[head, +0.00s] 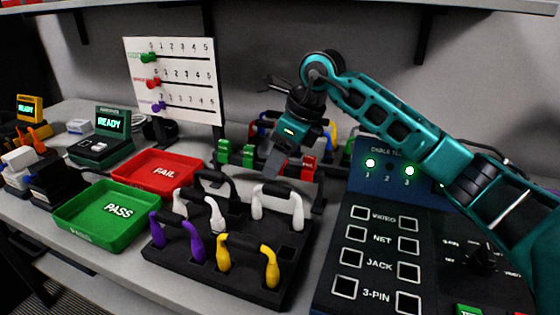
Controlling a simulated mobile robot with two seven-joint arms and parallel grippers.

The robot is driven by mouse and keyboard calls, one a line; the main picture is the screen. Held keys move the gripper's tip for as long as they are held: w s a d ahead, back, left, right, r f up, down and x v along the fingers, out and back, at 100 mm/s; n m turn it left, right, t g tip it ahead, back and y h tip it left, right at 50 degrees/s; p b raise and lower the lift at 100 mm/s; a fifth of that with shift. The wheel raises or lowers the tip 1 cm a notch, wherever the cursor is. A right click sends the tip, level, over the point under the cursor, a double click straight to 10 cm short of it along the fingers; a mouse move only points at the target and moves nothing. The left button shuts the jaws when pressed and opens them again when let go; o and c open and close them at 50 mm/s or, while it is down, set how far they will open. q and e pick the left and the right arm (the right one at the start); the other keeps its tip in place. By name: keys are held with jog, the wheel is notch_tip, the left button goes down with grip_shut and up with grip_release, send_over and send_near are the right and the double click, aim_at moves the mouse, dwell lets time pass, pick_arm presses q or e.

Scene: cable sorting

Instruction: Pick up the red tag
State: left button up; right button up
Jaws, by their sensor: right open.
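My left gripper is not in view.
A black rack (225,275) with purple, white, yellow and black cables stands in front. A red FAIL tray (158,169) and green PASS tray (107,212) lie below the board. A cable tester (385,235) stands at right. A shelf (300,6) hangs overhead.

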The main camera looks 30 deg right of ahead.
jog(key=shift+c, duration=0.4)
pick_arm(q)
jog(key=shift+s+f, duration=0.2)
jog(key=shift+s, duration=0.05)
pick_arm(e)
jog(key=c, duration=1)
jog(key=shift+r, duration=0.1)
pick_arm(q)
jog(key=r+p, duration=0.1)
jog(key=p, duration=0.1)
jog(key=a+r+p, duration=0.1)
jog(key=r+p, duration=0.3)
jog(key=p, duration=0.1)
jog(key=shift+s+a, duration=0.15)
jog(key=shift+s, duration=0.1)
pick_arm(e)
notch_tip(320, 180, up, 23)
jog(key=shift+f, duration=0.1)
